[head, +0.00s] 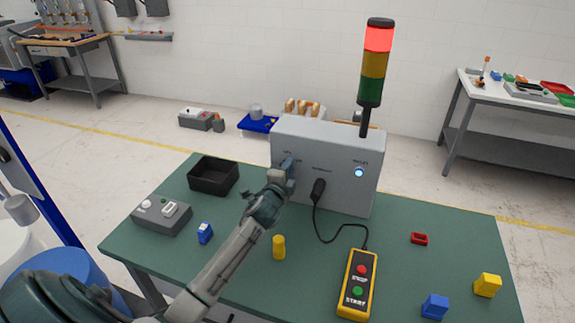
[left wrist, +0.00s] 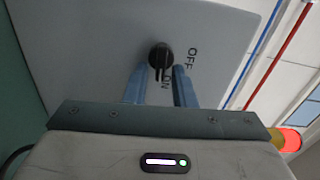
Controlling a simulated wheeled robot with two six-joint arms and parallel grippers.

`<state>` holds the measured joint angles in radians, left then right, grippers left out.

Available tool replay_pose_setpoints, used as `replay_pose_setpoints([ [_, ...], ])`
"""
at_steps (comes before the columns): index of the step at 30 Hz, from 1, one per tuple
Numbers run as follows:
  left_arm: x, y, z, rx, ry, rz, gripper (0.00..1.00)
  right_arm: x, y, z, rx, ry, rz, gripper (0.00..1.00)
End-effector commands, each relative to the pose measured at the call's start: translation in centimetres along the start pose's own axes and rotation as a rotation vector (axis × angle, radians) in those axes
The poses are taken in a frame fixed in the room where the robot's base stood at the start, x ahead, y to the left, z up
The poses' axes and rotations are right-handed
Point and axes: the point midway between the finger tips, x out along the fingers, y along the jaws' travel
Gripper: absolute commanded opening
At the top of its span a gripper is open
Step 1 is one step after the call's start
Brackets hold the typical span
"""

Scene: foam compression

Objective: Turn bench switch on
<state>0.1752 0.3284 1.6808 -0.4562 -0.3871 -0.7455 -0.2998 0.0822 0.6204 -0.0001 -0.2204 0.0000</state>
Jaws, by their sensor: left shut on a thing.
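A grey control box (head: 335,150) stands at the back of the green bench. Its black rotary switch (left wrist: 160,56) shows in the left wrist view, with OFF and ON lettering beside it. The knob's handle lies between my fingers, toward the ON lettering; its exact angle is hard to tell. My left gripper (head: 286,172) is at the left part of the box front and hides the switch in the head view. In the left wrist view my left gripper (left wrist: 159,72) has its blue fingers shut on the knob. My right gripper is not in view.
The stack light (head: 375,62) on the box glows red at its top. A blue lamp (head: 359,172) is lit. A black cable runs to a yellow pendant (head: 357,285). A black tray (head: 214,177), a grey device (head: 162,214) and several small blocks lie on the bench.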

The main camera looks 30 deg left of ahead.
Motion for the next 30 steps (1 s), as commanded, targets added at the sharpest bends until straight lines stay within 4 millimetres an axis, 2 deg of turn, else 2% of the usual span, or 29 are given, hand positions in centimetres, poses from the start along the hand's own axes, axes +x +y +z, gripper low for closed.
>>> replay_pose_setpoints([
  [9, -0.03, 0.22, 0.00, 0.079, 0.000, 0.002, 0.01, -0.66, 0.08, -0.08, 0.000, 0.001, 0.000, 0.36],
  [22, -0.03, 0.30, 0.02, 0.086, 0.000, 0.002, 0.01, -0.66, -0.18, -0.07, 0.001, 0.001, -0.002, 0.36],
  [23, -0.03, 0.30, 0.02, 0.086, -0.001, 0.003, 0.27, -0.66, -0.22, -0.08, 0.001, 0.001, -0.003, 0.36],
  [24, -0.03, 0.29, 0.02, 0.085, -0.001, 0.002, 0.31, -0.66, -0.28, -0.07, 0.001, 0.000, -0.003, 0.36],
  [30, -0.02, 0.22, 0.02, 0.086, 0.000, 0.001, 0.31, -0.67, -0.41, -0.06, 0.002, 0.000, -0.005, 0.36],
])
